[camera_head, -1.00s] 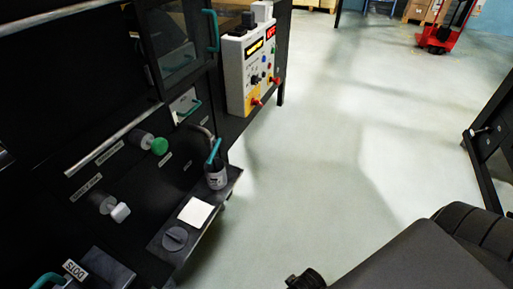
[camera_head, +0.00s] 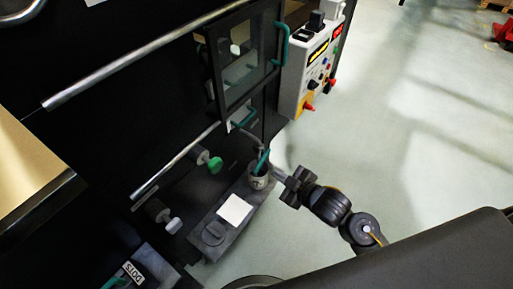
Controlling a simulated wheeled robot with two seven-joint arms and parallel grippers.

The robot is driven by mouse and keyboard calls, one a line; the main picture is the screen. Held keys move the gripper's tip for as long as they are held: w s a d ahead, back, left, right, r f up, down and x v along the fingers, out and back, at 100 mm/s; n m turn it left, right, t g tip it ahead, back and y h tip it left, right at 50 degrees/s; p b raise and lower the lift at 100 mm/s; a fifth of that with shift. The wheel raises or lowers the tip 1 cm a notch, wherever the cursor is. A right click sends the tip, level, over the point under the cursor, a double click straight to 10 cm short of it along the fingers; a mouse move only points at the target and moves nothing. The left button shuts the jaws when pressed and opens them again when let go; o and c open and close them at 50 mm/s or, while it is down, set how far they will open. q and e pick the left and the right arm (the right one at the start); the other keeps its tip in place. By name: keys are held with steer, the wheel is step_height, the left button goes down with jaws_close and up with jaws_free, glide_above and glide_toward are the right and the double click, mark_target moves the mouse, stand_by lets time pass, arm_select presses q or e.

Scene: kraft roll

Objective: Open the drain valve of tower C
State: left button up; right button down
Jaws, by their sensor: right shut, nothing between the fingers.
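A small grey cup (camera_head: 259,178) stands on a dark shelf on the front of the black machine. A teal bar (camera_head: 262,161) shows at its mouth; I cannot tell whether it is a valve lever or something in the cup. A green knob (camera_head: 215,165) and a white knob (camera_head: 173,225) stick out of the panel to the left. No label naming tower C or its drain valve is readable. My right gripper (camera_head: 277,174) is just right of the cup, pointing at it, shut and empty. Whether it touches the cup is unclear. My left gripper is not in view.
The shelf (camera_head: 203,258) also bears a white card (camera_head: 235,210) and a round dark knob (camera_head: 214,232). Metal rails (camera_head: 140,66) and a glass-fronted door (camera_head: 245,60) stand out above. A control box (camera_head: 309,68) is behind. Open floor (camera_head: 400,130) lies right.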

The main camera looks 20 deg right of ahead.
steer(key=d+f+x, duration=0.1)
steer(key=f+x, duration=0.1)
steer(key=x, duration=0.9)
steer(key=shift+d, duration=0.25)
steer(key=shift+f, duration=0.1)
steer(key=shift+d, duration=0.1)
